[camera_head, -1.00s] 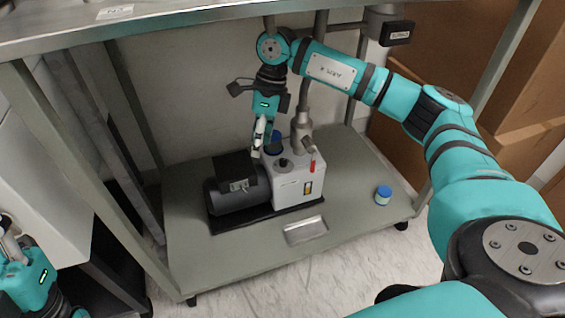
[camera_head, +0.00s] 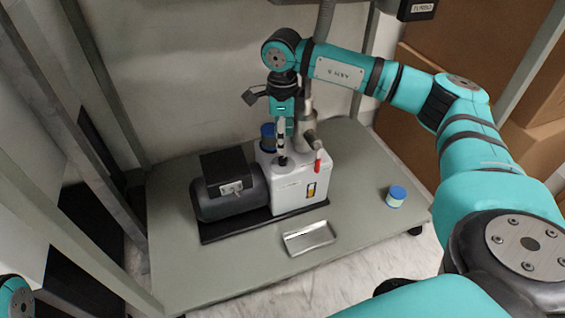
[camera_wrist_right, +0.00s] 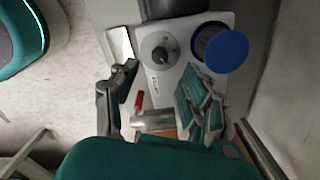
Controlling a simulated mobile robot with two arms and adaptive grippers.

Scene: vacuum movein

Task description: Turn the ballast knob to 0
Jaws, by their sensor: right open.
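The vacuum pump (camera_head: 293,190) has a white body with a black motor and stands on the lower shelf. Its ballast knob (camera_head: 283,160) is on top; in the right wrist view the knob (camera_wrist_right: 159,50) is a grey dial with a dark centre. I cannot read its setting. My right gripper (camera_head: 281,132) points down just above the knob. In the right wrist view the gripper (camera_wrist_right: 158,92) is open and empty, its fingers apart on either side, and the knob shows beyond them. Only a bit of my left arm shows at the bottom left; its gripper is out of view.
A metal pipe fitting (camera_head: 305,140) rises close to my right gripper. A metal tray (camera_head: 309,238) and a small blue-lidded jar (camera_head: 396,196) lie on the shelf (camera_head: 220,265). Frame legs stand around.

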